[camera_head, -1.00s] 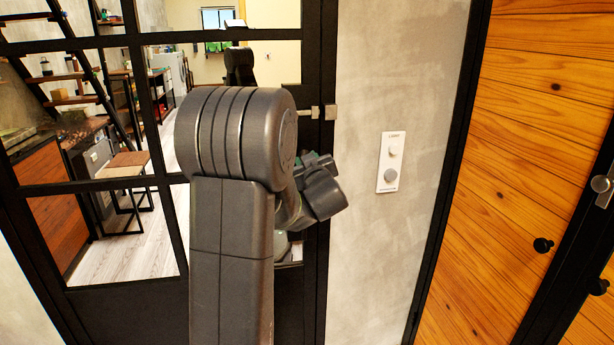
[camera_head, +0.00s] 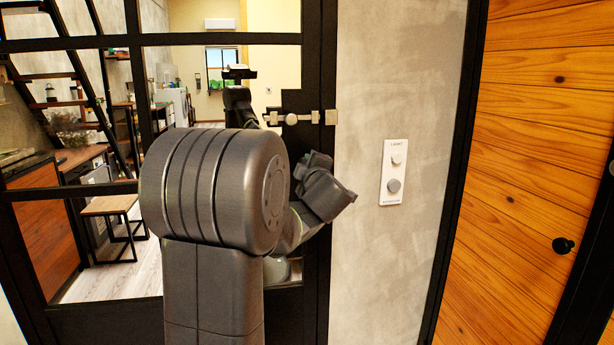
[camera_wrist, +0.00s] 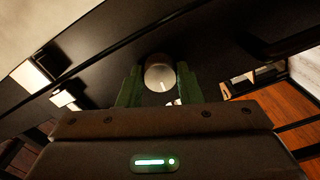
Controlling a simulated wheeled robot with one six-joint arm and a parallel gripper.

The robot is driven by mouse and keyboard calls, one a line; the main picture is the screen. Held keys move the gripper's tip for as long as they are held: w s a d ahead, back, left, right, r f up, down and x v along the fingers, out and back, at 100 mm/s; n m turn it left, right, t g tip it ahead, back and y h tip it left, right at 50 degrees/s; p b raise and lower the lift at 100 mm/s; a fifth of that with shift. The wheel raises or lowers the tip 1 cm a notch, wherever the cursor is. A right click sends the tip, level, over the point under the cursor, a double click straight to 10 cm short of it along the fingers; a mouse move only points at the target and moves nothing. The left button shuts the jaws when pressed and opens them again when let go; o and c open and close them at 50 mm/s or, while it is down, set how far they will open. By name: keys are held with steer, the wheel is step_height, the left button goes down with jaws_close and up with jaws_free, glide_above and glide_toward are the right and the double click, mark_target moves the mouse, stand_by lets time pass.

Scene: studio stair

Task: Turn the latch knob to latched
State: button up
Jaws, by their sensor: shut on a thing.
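In the wrist view, a round pale knob (camera_wrist: 158,78) with a short white mark on its face sits on a dark surface. My gripper (camera_wrist: 159,69) has one green finger on each side of it and is shut on it. In the head view, my arm covers the fingers and the gripped knob. A metal slide bolt (camera_head: 292,119) shows on the black-framed glass door, above my wrist, and reaches toward a metal keeper (camera_head: 331,117) at the frame edge. Whether the bolt sits in the keeper is too small to tell.
A white wall plate (camera_head: 394,172) with a small and a larger round knob is on the grey wall right of the door. A wooden plank door (camera_head: 530,150) with a black knob stands further right. Through the glass are stairs, a stool (camera_head: 110,206) and a kitchen counter.

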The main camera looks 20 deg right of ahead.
steer(key=shift+n+b, duration=0.35)
steer(key=shift+n, duration=0.25)
steer(key=o, duration=1)
steer(key=shift+c, duration=0.2)
steer(key=p+v, duration=0.1)
steer(key=v, duration=1.2)
steer(key=shift+s, duration=0.4)
steer(key=shift+f, duration=0.1)
